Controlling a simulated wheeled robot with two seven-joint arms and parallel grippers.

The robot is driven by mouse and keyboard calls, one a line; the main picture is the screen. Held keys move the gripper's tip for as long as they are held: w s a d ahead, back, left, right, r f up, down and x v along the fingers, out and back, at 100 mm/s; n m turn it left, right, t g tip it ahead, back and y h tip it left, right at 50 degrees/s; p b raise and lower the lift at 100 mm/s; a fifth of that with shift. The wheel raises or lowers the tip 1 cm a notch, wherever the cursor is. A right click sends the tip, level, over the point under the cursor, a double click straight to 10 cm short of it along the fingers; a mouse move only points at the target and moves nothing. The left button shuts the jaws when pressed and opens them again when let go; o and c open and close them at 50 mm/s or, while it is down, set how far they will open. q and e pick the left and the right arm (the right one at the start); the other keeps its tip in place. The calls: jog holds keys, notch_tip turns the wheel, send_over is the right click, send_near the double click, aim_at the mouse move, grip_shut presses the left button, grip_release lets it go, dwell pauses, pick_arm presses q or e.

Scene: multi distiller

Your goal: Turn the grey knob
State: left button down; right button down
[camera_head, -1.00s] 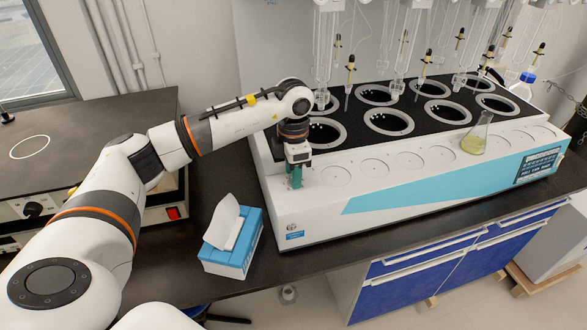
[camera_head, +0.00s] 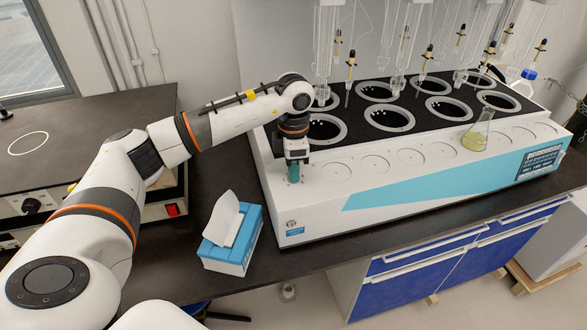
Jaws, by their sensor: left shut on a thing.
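My left gripper (camera_head: 293,174) points down at the front left corner of the multi distiller (camera_head: 390,210), a long white block with a light blue stripe and a black top. Its teal fingers are shut, at the left end of the row of round marks on the distiller's front ledge. The grey knob between the fingers is hidden by them, so how far it is turned cannot be seen. A small grey round fitting (camera_head: 292,223) shows on the distiller's front face below the gripper. My right gripper is out of view.
A blue tissue box (camera_head: 232,250) stands on the dark bench left of the distiller. A conical flask (camera_head: 477,132) with yellowish liquid stands on the ledge at right. Glassware (camera_head: 404,50) hangs above the wells. A dark-topped device (camera_head: 85,150) is at left.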

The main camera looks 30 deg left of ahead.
pick_arm(q)
jog(key=m+b, duration=0.2)
jog(key=m, duration=0.3)
jog(key=shift+b, duration=0.3)
jog(key=shift+m+b, duration=0.65)
jog(key=shift+m, duration=1.45)
jog(key=shift+r, duration=0.1)
jog(key=c, duration=1.3)
grip_release()
jog(key=shift+o, duration=0.2)
notch_tip(320, 180, up, 12)
